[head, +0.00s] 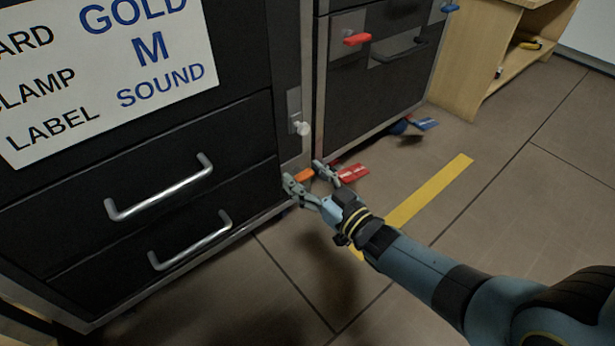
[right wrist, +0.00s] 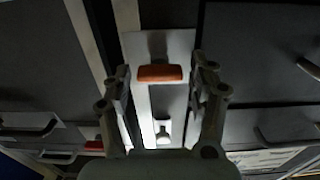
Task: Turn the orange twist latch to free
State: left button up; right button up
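The orange twist latch (head: 304,175) shows low on the narrow upright strip between the two dark cabinets, partly hidden by my right gripper (head: 308,179). In the right wrist view the latch (right wrist: 160,73) is a short orange bar lying crosswise on a pale plate (right wrist: 172,45). The fingers of my right gripper (right wrist: 160,82) stand open on either side of it, with a visible gap at both ends. Whether they touch it in depth, I cannot tell. My left gripper is in neither view.
A white knob (head: 302,128) sticks out above the latch. Drawers with bar handles (head: 160,190) lie to the left. A red latch (head: 356,39) is on the right cabinet. A red pedal-like piece (head: 352,174) is near the floor. Floor with a yellow stripe (head: 430,193) is open to the right.

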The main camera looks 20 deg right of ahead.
jog(key=c, duration=0.9)
jog(key=shift+n, duration=0.3)
jog(key=n, duration=0.3)
jog(key=shift+n, duration=0.3)
jog(key=n, duration=0.4)
jog(key=shift+s+a+f+n, duration=0.1)
jog(key=shift+a+n, duration=0.05)
jog(key=shift+n, duration=0.15)
jog(key=n, duration=0.4)
jog(key=shift+f, duration=0.1)
jog(key=n, duration=0.5)
jog(key=shift+f, duration=0.1)
